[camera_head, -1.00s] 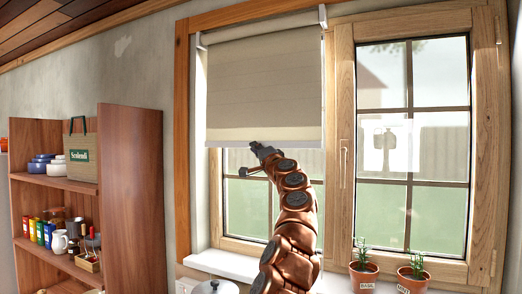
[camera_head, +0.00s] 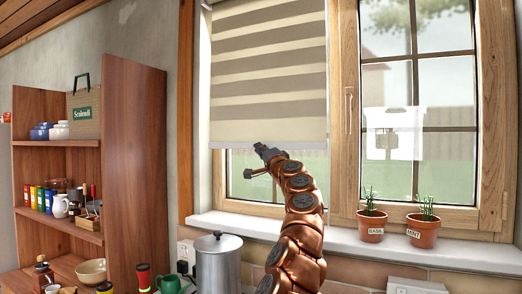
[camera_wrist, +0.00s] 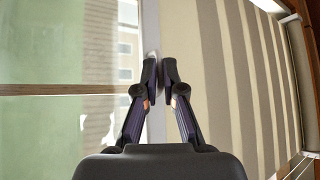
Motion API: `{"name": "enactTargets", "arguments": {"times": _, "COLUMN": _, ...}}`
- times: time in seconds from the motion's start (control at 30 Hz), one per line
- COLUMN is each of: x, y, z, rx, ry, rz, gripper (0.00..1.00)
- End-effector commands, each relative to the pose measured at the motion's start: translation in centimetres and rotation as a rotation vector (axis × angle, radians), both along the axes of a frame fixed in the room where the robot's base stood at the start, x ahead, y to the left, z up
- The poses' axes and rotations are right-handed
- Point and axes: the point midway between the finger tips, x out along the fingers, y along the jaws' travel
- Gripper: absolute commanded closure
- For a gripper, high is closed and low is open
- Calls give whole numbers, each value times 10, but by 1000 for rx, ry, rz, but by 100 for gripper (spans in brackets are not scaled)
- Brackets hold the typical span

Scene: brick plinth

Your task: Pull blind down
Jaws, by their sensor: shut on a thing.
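The blind (camera_head: 268,75) hangs over the upper part of the left window pane and shows beige and darker horizontal bands. Its pale bottom rail (camera_head: 230,144) lies partway down the pane, with bare glass below. My gripper (camera_head: 262,151) is at this bottom edge, near its middle. In the wrist view, the two fingers of my gripper (camera_wrist: 159,74) are close together on the bottom rail (camera_wrist: 155,125), with the banded blind (camera_wrist: 240,70) to the right and the glass to the left.
A white sill (camera_head: 460,252) runs below the window, with a basil pot (camera_head: 371,226) and a mint pot (camera_head: 423,231) at its right. A metal pot (camera_head: 218,265) stands below the left pane. A wooden shelf (camera_head: 135,170) stands at the left.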

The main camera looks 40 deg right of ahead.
Motion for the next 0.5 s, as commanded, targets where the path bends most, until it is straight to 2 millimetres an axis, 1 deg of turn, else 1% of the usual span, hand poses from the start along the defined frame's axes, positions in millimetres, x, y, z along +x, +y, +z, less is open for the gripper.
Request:
{"name": "enactTargets", "arguments": {"times": 0.03, "x": 0, "y": 0, "z": -21, "rx": 1, "ry": 0, "rz": 0, "gripper": 100}}
{"name": "enactTargets", "arguments": {"times": 0.5, "x": 0, "y": 0, "z": -110, "rx": -1, "ry": 1, "rz": -1, "gripper": 100}}
